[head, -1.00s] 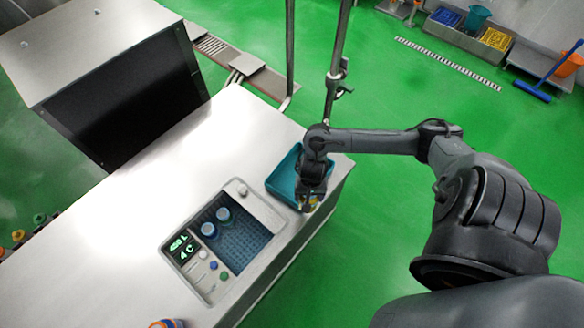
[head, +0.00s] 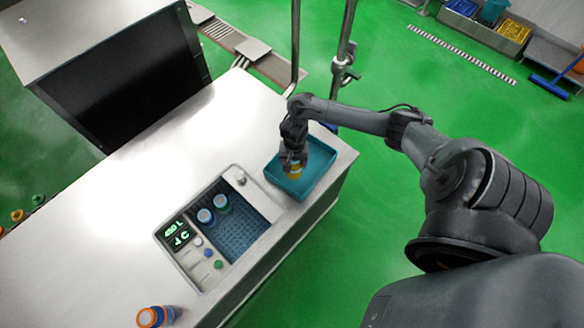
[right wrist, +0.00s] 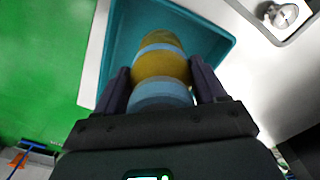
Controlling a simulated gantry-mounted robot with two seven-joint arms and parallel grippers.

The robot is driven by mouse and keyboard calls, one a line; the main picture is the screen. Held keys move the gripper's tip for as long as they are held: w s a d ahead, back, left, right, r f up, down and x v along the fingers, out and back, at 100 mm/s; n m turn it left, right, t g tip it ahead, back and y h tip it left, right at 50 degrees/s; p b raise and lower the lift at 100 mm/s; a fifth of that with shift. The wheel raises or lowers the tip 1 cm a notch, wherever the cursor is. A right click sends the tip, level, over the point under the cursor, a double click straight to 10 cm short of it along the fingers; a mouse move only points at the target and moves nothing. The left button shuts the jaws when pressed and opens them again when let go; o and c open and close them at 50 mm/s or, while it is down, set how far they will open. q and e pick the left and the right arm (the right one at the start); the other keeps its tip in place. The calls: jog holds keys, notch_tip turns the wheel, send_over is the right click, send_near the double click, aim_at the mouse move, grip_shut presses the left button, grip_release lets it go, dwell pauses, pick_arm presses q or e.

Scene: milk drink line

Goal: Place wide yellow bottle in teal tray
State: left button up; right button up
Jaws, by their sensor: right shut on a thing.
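The wide yellow bottle (right wrist: 160,66) has pale blue bands and sits between the two fingers of my right gripper (right wrist: 163,84) in the right wrist view. My right gripper (head: 292,168) is shut on it, and a bit of yellow shows below the fingers in the head view. The teal tray (head: 322,176) lies at the right end of the steel counter. The gripper and bottle are over the tray's left part; I cannot tell whether the bottle touches the tray floor. The tray's wall also shows around the bottle in the right wrist view (right wrist: 118,45). My left gripper is not in view.
A sunken panel (head: 243,238) with a display, buttons and two blue-capped bottles (head: 213,208) lies left of the tray. An orange-and-blue capped bottle (head: 150,317) stands at the counter's front. Upright metal poles (head: 342,60) rise behind the tray.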

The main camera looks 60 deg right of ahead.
jog(key=shift+w+d+f, duration=0.15)
jog(key=shift+w+f, duration=0.1)
jog(key=shift+w, duration=0.25)
jog(key=shift+f+b, duration=0.7)
jog(key=shift+f, duration=1.35)
jog(key=shift+f, duration=0.1)
jog(key=o, duration=1.4)
jog(key=shift+c, duration=0.2)
